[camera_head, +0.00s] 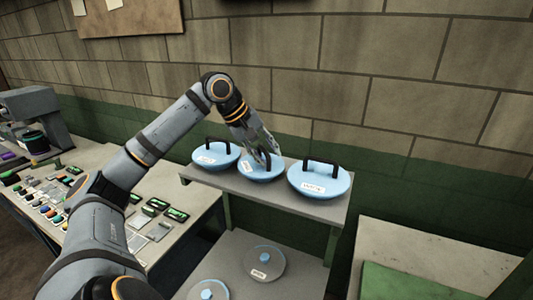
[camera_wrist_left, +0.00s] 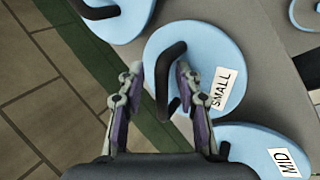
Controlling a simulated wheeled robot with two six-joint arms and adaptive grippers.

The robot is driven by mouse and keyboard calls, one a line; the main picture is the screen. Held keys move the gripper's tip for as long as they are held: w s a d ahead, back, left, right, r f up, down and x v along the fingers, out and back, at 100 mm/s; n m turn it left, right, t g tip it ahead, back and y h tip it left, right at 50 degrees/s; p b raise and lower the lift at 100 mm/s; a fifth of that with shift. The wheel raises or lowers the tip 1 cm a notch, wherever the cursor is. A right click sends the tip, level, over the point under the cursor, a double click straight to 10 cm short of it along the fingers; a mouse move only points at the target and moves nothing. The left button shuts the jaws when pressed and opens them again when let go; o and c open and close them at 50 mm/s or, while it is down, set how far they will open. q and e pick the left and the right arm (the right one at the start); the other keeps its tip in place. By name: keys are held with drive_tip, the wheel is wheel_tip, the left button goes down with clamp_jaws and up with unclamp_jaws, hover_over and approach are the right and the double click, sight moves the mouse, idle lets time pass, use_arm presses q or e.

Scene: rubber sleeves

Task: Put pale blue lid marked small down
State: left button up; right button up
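The pale blue lid marked SMALL (camera_head: 262,174) is the middle one of three on the raised grey shelf (camera_head: 272,199); its label reads clearly in the left wrist view (camera_wrist_left: 204,47). It appears to rest flat on the shelf. My left gripper (camera_head: 264,157) is at its black handle (camera_wrist_left: 164,78). In the left wrist view the gripper's fingers (camera_wrist_left: 157,78) are apart, one on each side of the handle, with a gap on the left side. They are not closed on it. My right gripper is not in view.
A lid marked MID (camera_wrist_left: 262,146) and another blue lid (camera_head: 320,181) flank it closely. Grey round pieces (camera_head: 264,261) lie on the lower shelf. A bench with small coloured parts (camera_head: 62,198) stands left. A brick wall (camera_head: 320,90) is behind.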

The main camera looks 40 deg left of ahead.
use_arm(q)
drive_tip(key=v, duration=1.2)
drive_tip(key=shift+p, duration=0.3)
